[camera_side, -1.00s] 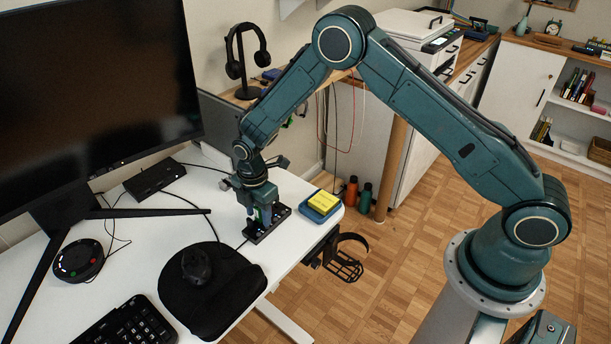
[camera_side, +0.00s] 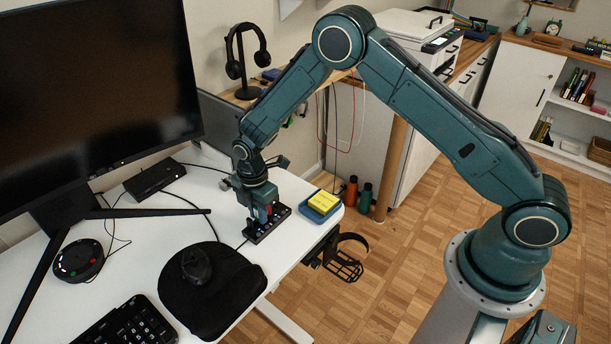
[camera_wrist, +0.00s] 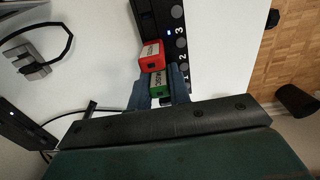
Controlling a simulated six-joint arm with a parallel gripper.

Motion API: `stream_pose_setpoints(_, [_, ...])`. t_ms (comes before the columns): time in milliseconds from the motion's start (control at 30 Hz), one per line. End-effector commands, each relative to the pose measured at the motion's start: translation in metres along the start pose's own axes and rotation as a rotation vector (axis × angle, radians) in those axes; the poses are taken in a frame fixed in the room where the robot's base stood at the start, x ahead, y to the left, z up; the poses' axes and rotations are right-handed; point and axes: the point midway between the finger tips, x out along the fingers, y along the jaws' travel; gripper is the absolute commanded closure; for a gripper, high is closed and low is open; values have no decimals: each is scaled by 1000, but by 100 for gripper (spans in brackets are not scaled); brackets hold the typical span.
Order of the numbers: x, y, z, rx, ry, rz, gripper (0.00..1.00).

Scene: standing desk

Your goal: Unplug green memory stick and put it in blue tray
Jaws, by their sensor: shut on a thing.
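The green memory stick (camera_wrist: 159,84) is between the fingers of my gripper (camera_wrist: 160,92) in the wrist view, and the gripper is shut on it. A red memory stick (camera_wrist: 151,55) sits right beside it. Both are at the black hub (camera_wrist: 178,45), which has numbered ports. Whether the green stick's plug is still in its port is hidden. In the side view my gripper (camera_side: 262,215) points down at the hub (camera_side: 254,238). The blue tray (camera_side: 318,217) lies right of the hub, with a yellow block (camera_side: 324,200) in it.
A black mouse pad (camera_side: 225,290) with a mouse (camera_side: 196,264) lies in front of the hub. The monitor (camera_side: 90,90) stands at the left. The desk's edge is just right of the tray. A cup holder (camera_side: 345,262) hangs below that edge.

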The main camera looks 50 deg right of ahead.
Motion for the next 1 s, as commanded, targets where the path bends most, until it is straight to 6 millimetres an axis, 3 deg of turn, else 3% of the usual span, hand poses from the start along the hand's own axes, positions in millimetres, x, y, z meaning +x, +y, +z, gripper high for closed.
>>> stream_pose_setpoints(1000, [-23,0,0,0,0,0,100])
